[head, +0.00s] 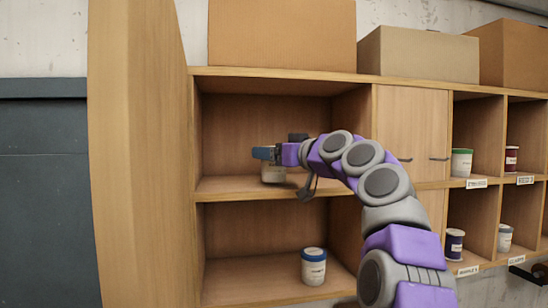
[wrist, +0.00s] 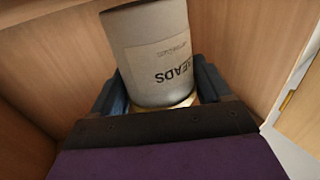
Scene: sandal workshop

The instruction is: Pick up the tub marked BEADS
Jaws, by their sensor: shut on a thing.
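The tub marked BEADS (wrist: 150,62) fills the middle of the wrist view, its grey-white side bearing a label that reads upside down. My gripper (wrist: 160,95) has a blue finger on each side of the tub and is shut on it. In the head view, my gripper (head: 266,153) is inside the upper left compartment, and the pale lower part of the tub (head: 273,174) shows below the fingers. The tub looks upright, close to the shelf board; I cannot tell whether it touches the board. My fingers hide its upper part in the head view.
A white tub with a blue lid (head: 313,268) stands in the compartment below. Small labelled cubbies at right hold several tubs, including a green-lidded one (head: 461,163). A closed cabinet door (head: 412,130) lies between. Cardboard boxes (head: 282,35) stand on top. A wooden side panel (head: 135,150) bounds the left.

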